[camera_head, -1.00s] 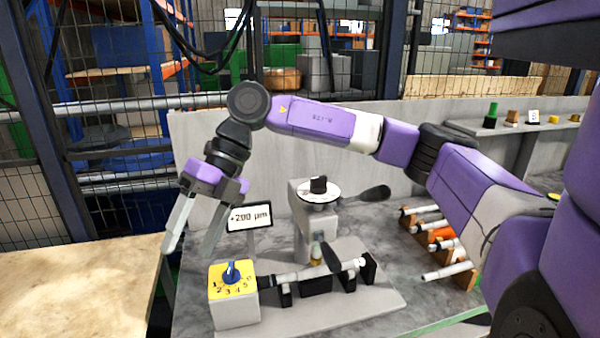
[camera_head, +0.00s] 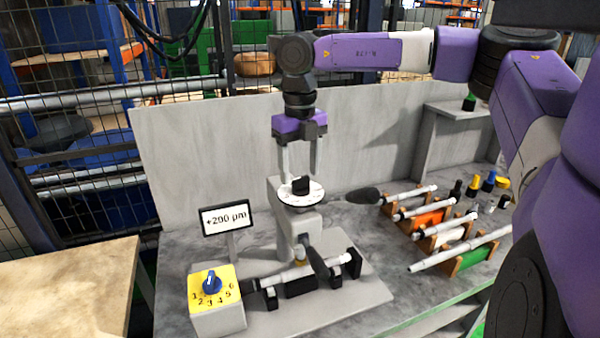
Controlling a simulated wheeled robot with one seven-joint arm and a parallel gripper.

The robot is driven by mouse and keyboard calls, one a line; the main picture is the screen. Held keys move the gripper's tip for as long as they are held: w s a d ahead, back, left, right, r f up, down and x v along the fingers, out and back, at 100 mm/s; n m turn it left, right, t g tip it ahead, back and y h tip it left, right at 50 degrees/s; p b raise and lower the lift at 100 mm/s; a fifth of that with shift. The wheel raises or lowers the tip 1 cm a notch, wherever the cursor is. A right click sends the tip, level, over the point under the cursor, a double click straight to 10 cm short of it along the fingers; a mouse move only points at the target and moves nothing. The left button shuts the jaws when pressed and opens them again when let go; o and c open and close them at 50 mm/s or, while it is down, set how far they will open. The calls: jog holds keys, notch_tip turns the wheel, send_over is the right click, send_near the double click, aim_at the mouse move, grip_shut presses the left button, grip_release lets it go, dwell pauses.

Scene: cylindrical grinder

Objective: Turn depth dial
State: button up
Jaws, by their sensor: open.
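The grinder's round white dial (camera_head: 314,196) with a black knob (camera_head: 300,186) on top sits on the grey grinder head (camera_head: 288,222). My gripper (camera_head: 300,174) points straight down over this dial, with its two pale fingers spread. In the picture the fingertips lie to the left and right of the black knob, near its top. I cannot tell whether they touch the dial. A yellow-topped box with a blue selector knob (camera_head: 211,282), numbered 1 to 6, stands at the front left. A display (camera_head: 226,219) reads +200 µm.
A dark lever handle (camera_head: 362,197) sticks out right of the dial. A shaft (camera_head: 295,275) lies across the grinder's base. Racks with several rods (camera_head: 430,222) stand to the right. A grey wall (camera_head: 210,150) rises behind. A wooden table (camera_head: 65,290) is at left.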

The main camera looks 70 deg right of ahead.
aim_at(301, 187)
jog(key=shift+f, duration=1.15)
grip_shut()
